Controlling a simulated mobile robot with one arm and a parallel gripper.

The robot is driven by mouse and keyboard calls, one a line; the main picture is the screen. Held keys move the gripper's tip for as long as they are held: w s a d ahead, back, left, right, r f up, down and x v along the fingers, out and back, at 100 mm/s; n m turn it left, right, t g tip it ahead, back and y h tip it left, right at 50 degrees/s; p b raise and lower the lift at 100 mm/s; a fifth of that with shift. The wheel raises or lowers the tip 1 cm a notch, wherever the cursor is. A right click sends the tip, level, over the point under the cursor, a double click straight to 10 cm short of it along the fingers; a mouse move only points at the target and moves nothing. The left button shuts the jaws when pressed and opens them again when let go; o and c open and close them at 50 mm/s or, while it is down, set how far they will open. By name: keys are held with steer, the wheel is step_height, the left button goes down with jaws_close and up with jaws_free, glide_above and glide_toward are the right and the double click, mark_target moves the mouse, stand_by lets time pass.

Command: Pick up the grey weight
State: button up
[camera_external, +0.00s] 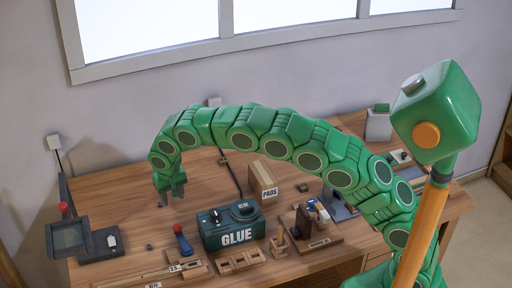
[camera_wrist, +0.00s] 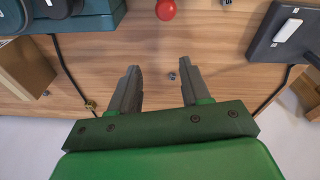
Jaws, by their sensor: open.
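A small grey piece (camera_external: 149,247), apparently the same one, lies on the desk left of the blue red-topped tool in the external view. It is too small to make out its shape. My gripper (camera_external: 176,193) points down above the back left of the desk.
The teal GLUE box (camera_external: 231,227) stands right of the blue tool with a red knob (camera_external: 177,228). The PADS box (camera_external: 262,182) is behind it. A dark device (camera_external: 98,243) stands at the left. A cable (camera_wrist: 68,70) crosses the desk. The desk under my gripper is mostly clear.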

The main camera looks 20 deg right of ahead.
glide_toward(149, 246)
steer(key=shift+n+y, duration=0.3)
steer(key=shift+w+d+f, duration=0.1)
steer(key=shift+w+f, duration=0.1)
steer(key=shift+f, duration=1.15)
steer(key=shift+w+f, duration=0.25)
steer(key=shift+f, duration=1.1)
steer(key=shift+w+d+f, duration=0.1)
steer(key=shift+w+f, duration=0.1)
steer(key=shift+f, duration=1.15)
jaws_close()
